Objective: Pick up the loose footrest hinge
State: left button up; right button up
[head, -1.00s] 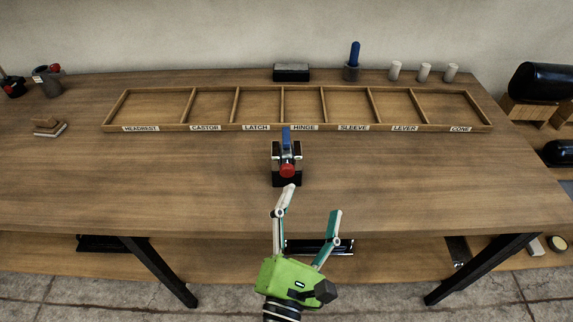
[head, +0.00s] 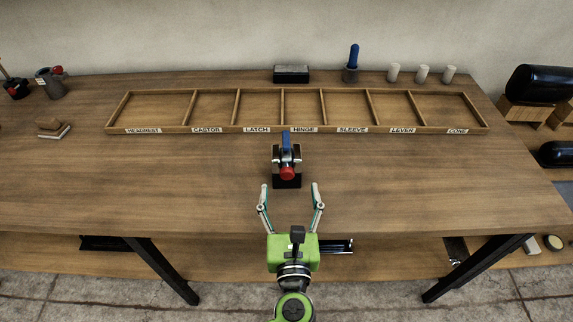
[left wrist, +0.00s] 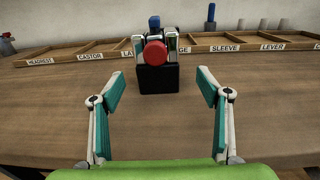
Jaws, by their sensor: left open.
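The footrest hinge appears to be the small assembly (head: 287,159) with a blue lever, pale metal side plates and a red round knob, on a black block (head: 287,182). It stands on the workbench in front of the HINGE label. In the left wrist view the hinge (left wrist: 155,52) is straight ahead, its red knob facing me. My left gripper (head: 290,188) is open and empty, in front of the black block with its fingers spread to either side. In the wrist view a gap shows between each finger and the block. My right gripper is not in view.
A shallow wooden tray (head: 300,128) with labelled, empty compartments lies behind the hinge. A dark block (head: 291,74), a blue-handled tool (head: 353,62) and several pale cylinders (head: 423,74) stand at the back. The bench (head: 420,175) is clear on both sides of the hinge.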

aim_at(287, 178)
pick_arm(q)
jog(key=w, duration=0.1)
jog(key=w+p, duration=0.1)
jog(key=w, duration=0.1)
jog(key=w+p, duration=0.1)
jog(key=shift+w+a+r, duration=0.15)
jog(key=shift+w+a, duration=0.15)
jog(key=shift+w, duration=0.3)
jog(key=shift+c, duration=0.3)
